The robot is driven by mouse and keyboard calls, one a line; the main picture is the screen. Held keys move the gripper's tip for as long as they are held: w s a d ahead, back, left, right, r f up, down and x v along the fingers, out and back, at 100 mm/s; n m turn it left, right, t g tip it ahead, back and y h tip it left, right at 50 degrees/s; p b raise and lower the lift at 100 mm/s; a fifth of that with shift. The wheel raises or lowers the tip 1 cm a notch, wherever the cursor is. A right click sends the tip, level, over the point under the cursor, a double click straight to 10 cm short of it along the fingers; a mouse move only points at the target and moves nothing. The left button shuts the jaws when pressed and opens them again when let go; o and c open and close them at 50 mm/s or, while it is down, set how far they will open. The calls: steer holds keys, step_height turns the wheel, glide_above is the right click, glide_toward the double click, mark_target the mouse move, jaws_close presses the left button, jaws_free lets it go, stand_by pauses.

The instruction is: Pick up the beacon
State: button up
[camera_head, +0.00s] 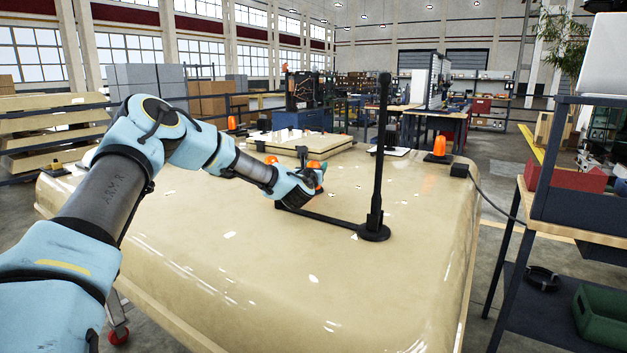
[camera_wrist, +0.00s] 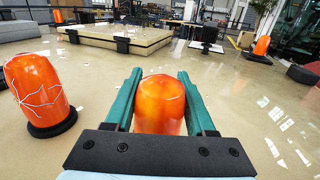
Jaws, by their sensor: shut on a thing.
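An orange beacon (camera_wrist: 160,105) stands between the two green fingers of my gripper (camera_wrist: 160,92) in the wrist view, and the fingers are shut on it. Its base is hidden by the gripper's dark palm bar. In the head view my gripper (camera_head: 303,190) is low over the cream roof, with orange showing beside it. A second orange beacon (camera_wrist: 38,90), with white crack lines and a black base, stands to the left in the wrist view, apart from the fingers. Another beacon on a black base (camera_head: 439,147) stands at the roof's far right; it also shows in the wrist view (camera_wrist: 262,47).
A black post (camera_head: 379,150) on a round foot rises from the cream roof (camera_head: 300,270), right of my gripper. A raised cream panel (camera_head: 300,143) lies behind. A further beacon (camera_head: 232,123) stands at the far left. A shelf (camera_head: 575,215) is at right. The near roof is clear.

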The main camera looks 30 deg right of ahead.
jaws_close()
step_height(320, 180, up, 10)
steer(key=b, duration=0.2)
stand_by(0.7)
